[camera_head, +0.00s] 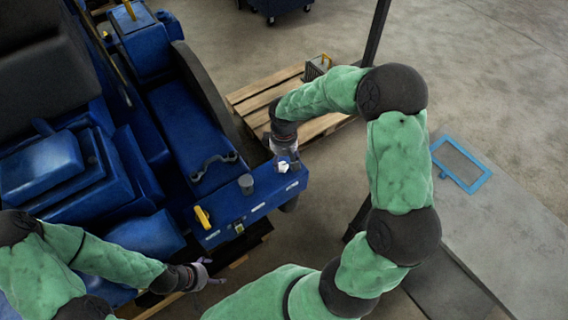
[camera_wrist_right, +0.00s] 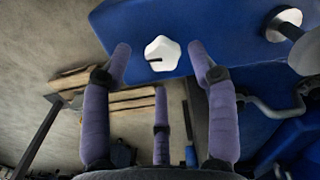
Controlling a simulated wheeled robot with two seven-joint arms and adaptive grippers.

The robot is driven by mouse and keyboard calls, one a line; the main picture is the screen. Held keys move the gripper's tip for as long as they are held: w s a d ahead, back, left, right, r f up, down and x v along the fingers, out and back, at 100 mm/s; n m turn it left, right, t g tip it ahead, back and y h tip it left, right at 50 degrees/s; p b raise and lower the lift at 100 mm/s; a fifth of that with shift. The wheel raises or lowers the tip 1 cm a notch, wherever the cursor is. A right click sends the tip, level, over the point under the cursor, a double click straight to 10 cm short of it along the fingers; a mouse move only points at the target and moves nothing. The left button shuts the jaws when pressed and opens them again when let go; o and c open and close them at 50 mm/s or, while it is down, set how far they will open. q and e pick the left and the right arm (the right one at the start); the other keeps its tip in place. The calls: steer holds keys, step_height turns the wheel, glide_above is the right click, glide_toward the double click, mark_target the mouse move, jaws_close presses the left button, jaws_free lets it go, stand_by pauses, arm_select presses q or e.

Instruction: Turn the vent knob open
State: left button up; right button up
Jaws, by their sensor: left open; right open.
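The vent knob (camera_head: 283,167) is a small white lobed knob on top of the blue engine housing's near right end. In the right wrist view the knob (camera_wrist_right: 162,53) has a dark slot or mark on its left side. My right gripper (camera_head: 287,150) is over the knob from behind. In its wrist view two purple fingers are spread left and right of the knob with gaps, and a third finger is below it; I cannot tell the height difference. My left gripper (camera_head: 210,272) is open and empty, low in front of the blue housing, away from the knob.
On the same blue housing (camera_head: 225,205) are a grey round cap (camera_head: 246,184), a yellow handle (camera_head: 203,217) and a small yellowish fitting (camera_head: 239,227). A grey crank-like handle (camera_head: 213,166) lies behind. A wooden pallet (camera_head: 262,98) and a blue-framed panel (camera_head: 461,164) are further off.

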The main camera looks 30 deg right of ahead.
mark_target(284, 166)
step_height(284, 166, up, 9)
stand_by(0.3)
steer(key=shift+f, duration=0.15)
